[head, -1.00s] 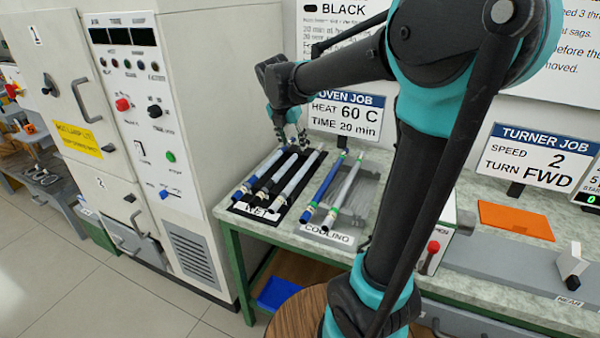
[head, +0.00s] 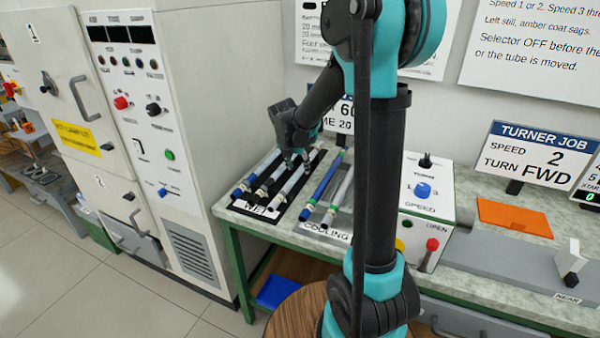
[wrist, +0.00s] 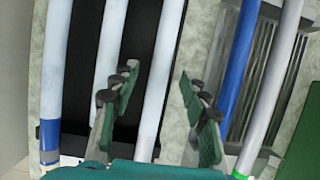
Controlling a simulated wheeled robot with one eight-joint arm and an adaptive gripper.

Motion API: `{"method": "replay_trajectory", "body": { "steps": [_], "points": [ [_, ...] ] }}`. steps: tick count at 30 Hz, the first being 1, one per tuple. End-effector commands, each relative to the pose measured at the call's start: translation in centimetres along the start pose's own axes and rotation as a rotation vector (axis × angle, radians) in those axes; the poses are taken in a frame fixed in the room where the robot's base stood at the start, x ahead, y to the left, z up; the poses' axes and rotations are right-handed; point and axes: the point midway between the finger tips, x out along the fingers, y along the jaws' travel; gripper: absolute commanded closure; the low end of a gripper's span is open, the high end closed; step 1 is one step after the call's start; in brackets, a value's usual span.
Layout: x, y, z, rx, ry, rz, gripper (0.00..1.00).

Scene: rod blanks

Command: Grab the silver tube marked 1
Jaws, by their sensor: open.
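Three silver tubes lie side by side on the black WET rack (head: 252,209): a left one with a blue end (wrist: 53,80), a middle one (wrist: 110,50) and a right one (wrist: 160,75). On the grey COOLING rack lie a blue tube (head: 324,182) and a silver tube with a green band (head: 341,192). No number is legible on any tube, so I cannot tell which is marked 1. My gripper (wrist: 162,105) is open and empty, its green-padded fingers apart on either side of the WET rack's right tube in the wrist view. Contact cannot be told.
The tall oven cabinet (head: 190,130) stands left of the racks. A white control box with a blue knob (head: 423,190) stands right of them, partly behind my arm. An orange mat (head: 515,219) lies farther right on the bench. Signs stand along the back.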

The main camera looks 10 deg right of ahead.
Motion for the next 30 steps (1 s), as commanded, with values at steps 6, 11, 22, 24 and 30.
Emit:
{"method": "replay_trajectory", "body": {
  "steps": [6, 11, 22, 24, 30],
  "points": [
    [1.7, 0.0, 0.0, 0.002, -0.003, 0.000, 0.55],
    [1.7, 0.0, 0.0, 0.001, -0.003, 0.000, 0.55],
    [1.7, 0.0, 0.0, 0.001, -0.002, 0.000, 0.93],
    [1.7, 0.0, 0.0, 0.001, -0.002, 0.000, 1.00],
    [1.7, 0.0, 0.0, 0.001, -0.002, 0.000, 1.00]
  ]
}}
